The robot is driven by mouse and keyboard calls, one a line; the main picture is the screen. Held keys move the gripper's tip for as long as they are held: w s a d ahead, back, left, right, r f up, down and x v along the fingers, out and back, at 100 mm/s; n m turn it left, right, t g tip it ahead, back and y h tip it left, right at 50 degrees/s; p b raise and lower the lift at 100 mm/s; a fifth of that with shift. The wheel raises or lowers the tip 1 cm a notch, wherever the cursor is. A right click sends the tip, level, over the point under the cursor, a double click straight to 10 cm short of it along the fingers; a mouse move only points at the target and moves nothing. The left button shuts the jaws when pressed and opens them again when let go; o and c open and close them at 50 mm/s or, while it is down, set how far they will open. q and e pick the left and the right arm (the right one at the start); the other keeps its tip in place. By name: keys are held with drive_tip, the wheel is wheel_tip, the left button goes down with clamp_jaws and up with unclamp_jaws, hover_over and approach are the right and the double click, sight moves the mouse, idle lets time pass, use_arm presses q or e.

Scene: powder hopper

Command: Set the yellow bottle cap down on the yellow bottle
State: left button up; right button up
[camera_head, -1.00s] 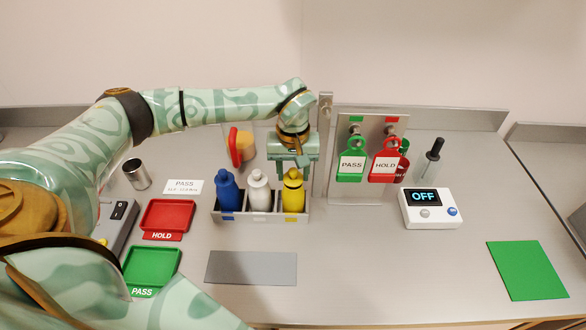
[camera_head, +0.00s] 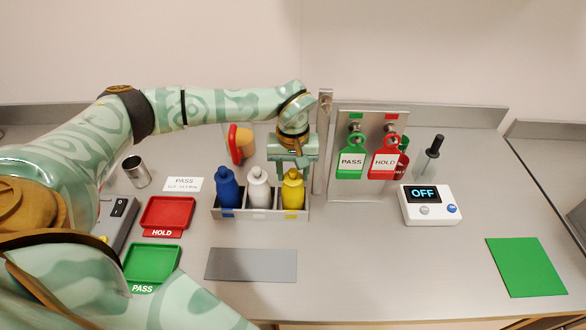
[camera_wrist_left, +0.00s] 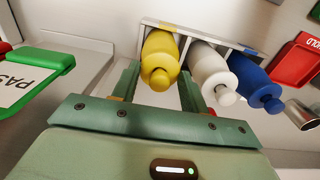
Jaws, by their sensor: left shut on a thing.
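The yellow bottle (camera_head: 292,196) stands upright in the right-hand compartment of a grey rack (camera_head: 262,214). In the left wrist view the yellow bottle (camera_wrist_left: 160,48) shows between the fingers. My left gripper (camera_head: 294,168) points down at the top of the bottle. It is shut on the yellow bottle cap (camera_wrist_left: 160,79), the rounded yellow piece at the bottle's mouth end. The cap lines up with the bottle; I cannot tell whether it touches or sits just above. My right gripper is not in view.
A white bottle (camera_head: 258,189) and a blue bottle (camera_head: 227,189) stand in the same rack, to the left. A metal post (camera_head: 323,145) and a tag board (camera_head: 367,192) stand close to the right. A grey mat (camera_head: 251,266) lies in front.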

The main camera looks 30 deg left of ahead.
sight(293, 171)
use_arm(q)
drive_tip(key=o, duration=1.6)
wheel_tip(293, 171, up, 6)
drive_tip(key=p, duration=0.6)
drive_tip(key=shift+s+f, duration=0.1)
